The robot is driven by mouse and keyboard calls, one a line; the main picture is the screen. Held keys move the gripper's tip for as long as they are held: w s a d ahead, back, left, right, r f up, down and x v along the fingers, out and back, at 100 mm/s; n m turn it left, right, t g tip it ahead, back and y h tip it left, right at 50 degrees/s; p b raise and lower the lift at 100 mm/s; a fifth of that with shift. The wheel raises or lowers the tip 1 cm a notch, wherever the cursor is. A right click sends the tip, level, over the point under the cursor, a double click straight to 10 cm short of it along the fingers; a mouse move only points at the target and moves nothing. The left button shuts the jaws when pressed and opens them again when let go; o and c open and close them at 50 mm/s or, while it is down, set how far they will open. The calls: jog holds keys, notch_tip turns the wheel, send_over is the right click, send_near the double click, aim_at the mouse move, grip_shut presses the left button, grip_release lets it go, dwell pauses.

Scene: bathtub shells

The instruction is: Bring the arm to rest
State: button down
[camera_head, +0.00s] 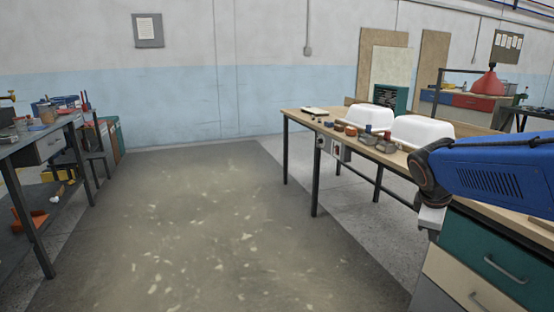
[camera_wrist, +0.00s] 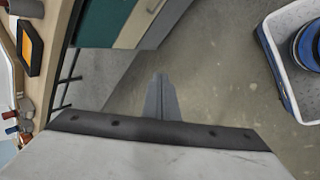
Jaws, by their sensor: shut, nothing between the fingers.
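My blue arm (camera_head: 500,172) reaches in from the right edge of the head view, beside the workbench. Its dark joint is near the bench's front edge, with a pale part below it. My gripper (camera_wrist: 160,80) shows in the wrist view as grey fingers pressed together. It is shut and empty, over bare floor. I cannot make out the fingers in the head view. Two white bathtub shells (camera_head: 368,114) (camera_head: 422,130) sit side by side on the workbench (camera_head: 300,113), apart from the arm.
Small parts and tools line the bench's front edge. A drawer cabinet (camera_head: 500,262) stands below the arm and also shows in the wrist view (camera_wrist: 108,22). The middle floor (camera_head: 200,220) is clear.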

jog(key=s+a+f+m+y, duration=0.2)
jog(key=s+a+m, duration=0.3)
jog(key=s, duration=0.5)
jog(key=s+a+f+m+t+y, duration=0.1)
jog(key=s+a+f+m, duration=0.3)
jog(key=s, duration=0.6)
jog(key=a+m+y, duration=0.1)
jog(key=a, duration=0.1)
jog(key=shift+s+a+y, duration=0.2)
jog(key=shift+a+y, duration=0.1)
jog(key=shift+a, duration=0.1)
